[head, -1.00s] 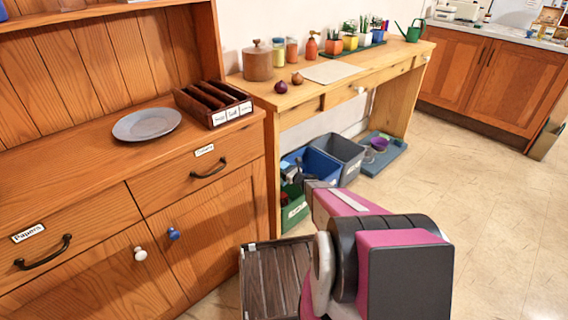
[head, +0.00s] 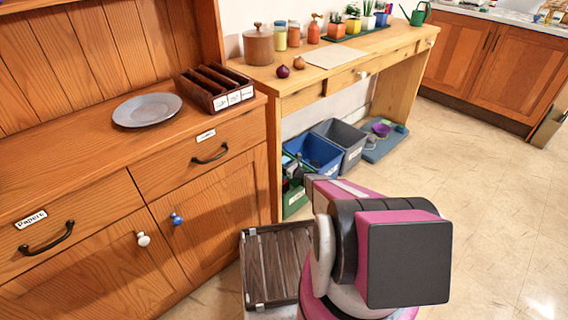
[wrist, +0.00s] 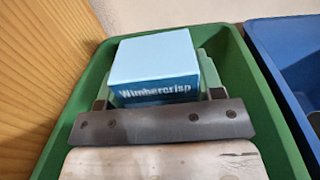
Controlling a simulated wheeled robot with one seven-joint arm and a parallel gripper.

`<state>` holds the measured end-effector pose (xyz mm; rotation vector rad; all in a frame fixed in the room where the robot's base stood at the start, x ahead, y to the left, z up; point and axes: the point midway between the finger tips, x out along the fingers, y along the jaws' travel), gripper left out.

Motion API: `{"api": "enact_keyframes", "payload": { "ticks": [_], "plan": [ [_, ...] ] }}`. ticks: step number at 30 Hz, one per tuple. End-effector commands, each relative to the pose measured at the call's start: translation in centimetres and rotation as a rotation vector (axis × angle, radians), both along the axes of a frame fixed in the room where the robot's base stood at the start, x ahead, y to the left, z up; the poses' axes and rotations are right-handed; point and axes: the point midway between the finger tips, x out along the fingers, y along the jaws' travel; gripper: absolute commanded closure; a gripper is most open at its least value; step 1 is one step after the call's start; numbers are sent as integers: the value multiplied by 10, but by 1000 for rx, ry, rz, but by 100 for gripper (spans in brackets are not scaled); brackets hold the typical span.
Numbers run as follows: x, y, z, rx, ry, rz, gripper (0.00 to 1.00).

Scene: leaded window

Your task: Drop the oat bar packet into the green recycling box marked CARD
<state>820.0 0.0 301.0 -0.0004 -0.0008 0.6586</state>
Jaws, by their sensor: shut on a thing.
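A light blue packet (wrist: 153,72) printed "Wimbercrisp" is in my gripper (wrist: 156,92) in the wrist view. The jaws are shut on it, one finger at each side. The packet shows inside the outline of the green box (wrist: 262,105); its exact height against the rim I cannot tell. In the head view the green box (head: 294,203) stands on the floor at the dresser's right end, partly hidden by my arm. Its label is too small to read, and the packet is hard to make out there.
A blue box (head: 316,152) and a grey box (head: 347,138) stand beside the green one under the wooden bench (head: 300,97). The wooden dresser (head: 215,190) is close on the left. A blue tray (head: 384,146) lies further right. Open floor (head: 490,190) is on the right.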

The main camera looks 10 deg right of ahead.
Motion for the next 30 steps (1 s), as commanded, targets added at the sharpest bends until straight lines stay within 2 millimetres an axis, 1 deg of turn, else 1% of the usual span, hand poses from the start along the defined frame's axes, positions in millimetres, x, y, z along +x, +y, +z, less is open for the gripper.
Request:
{"api": "enact_keyframes", "payload": {
  "ticks": [3,4,5,6,7,15,19,23,30],
  "plan": [
    [0,0,0,0,0,0,61],
    [0,0,0,0,0,0,36],
    [0,0,0,0,0,0,26],
    [0,0,0,0,0,0,13],
    [0,0,0,0,0,0,9],
    [0,0,1,0,0,0,9],
    [-1,0,7,0,0,0,9],
    [-2,0,23,0,0,0,9],
    [-2,0,58,0,0,1,9]
  ]
}}
